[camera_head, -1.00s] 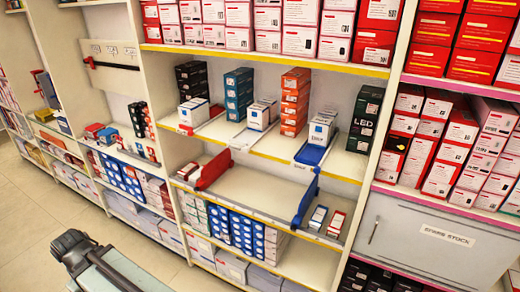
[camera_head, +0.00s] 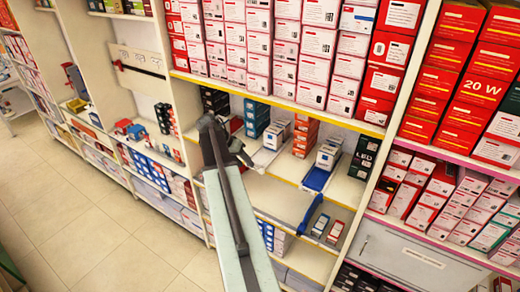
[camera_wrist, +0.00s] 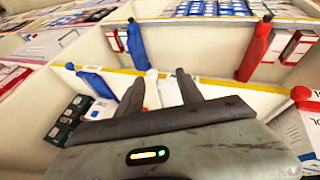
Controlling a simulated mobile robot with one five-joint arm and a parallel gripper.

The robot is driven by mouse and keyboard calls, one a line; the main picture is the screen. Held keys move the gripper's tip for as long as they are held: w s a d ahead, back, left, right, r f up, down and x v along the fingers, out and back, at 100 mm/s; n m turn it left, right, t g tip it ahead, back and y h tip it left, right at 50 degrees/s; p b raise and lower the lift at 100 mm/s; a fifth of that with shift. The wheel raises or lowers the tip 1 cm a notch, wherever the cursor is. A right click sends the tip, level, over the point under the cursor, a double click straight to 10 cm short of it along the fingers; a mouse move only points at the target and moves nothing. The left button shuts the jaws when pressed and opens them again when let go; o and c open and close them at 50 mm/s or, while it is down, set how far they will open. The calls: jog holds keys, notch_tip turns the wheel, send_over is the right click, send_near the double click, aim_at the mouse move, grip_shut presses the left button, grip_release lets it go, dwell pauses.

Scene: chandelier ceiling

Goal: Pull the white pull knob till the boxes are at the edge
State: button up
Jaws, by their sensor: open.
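The white pull knob (camera_wrist: 152,75) is at the shelf's yellow front edge in the wrist view, with a white tray strip behind it. My gripper (camera_wrist: 159,77) is open, with one dark finger on each side of the white knob and strip. I cannot tell whether either finger touches it. In the head view my gripper (camera_head: 243,155) is at the front of the middle shelf, and the knob is hidden behind it. The white boxes (camera_head: 277,134) sit on the white tray (camera_head: 263,158), set back from the shelf edge.
A blue pull tray (camera_head: 317,178) with white boxes stands right of the white one in the head view. Orange boxes (camera_head: 305,132) and teal boxes (camera_head: 256,118) flank the white boxes. A red knob (camera_wrist: 300,93) is at the wrist view's right. The lower shelf has blue and red dividers.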

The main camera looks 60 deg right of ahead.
jog(key=shift+m, duration=0.4)
jog(key=s+d+f+b, duration=0.1)
jog(key=f+b, duration=0.1)
jog(key=s+d+f+b, duration=0.1)
jog(key=d+f+b, duration=0.1)
jog(key=s+d+f+b, duration=0.1)
jog(key=s+d+b, duration=0.1)
jog(key=b, duration=0.1)
jog(key=shift+s+f, duration=0.1)
jog(key=shift+f, duration=0.3)
jog(key=shift+r, duration=0.15)
grip_shut()
dwell(0.6)
